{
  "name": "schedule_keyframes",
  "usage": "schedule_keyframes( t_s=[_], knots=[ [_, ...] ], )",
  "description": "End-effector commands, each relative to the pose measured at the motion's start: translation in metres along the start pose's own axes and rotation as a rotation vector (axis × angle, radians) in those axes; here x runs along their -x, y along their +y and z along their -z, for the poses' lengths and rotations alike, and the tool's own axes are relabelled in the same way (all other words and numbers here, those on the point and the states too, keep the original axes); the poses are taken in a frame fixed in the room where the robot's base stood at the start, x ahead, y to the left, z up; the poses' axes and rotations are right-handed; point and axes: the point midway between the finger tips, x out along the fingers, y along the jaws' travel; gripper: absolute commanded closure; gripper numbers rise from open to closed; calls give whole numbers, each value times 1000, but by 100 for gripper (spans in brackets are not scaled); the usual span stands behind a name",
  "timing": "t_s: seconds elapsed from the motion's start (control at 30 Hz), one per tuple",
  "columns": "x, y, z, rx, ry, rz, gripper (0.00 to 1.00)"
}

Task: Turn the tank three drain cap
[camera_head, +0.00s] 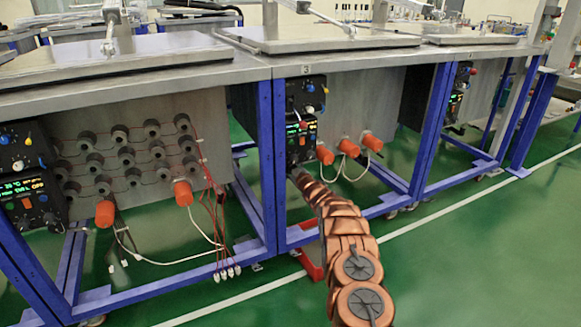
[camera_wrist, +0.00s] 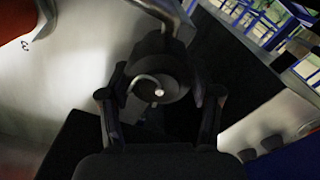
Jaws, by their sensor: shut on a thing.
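Tank three (camera_head: 308,70), marked with a "3", is the middle unit in the head view. In the wrist view, a dark round cap (camera_wrist: 150,66) sits between the two fingers of my gripper (camera_wrist: 160,98), which is shut on it. A thin bent metal piece with a bright tip shows in front of the cap. I take this cap to be the drain cap; no label shows. In the head view my copper-coloured arm reaches under the tank's control panel, and the gripper and cap are hidden there.
Orange round fittings (camera_head: 348,147) with white cables stick out right of the control panel (camera_head: 301,128). Blue frame legs (camera_head: 272,160) stand on both sides of the arm. A red foot (camera_head: 308,262) is on the floor close to the arm. Green floor in front is open.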

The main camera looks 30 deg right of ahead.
Motion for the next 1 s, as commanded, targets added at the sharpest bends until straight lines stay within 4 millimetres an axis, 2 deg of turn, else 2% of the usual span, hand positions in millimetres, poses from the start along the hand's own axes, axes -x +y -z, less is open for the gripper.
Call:
schedule_keyframes(
  t_s=[0.6,1.0],
  knots=[
    [-1,-3,4,579,3,1,72],
    [0,-5,0,830,2,2,72]
  ],
)
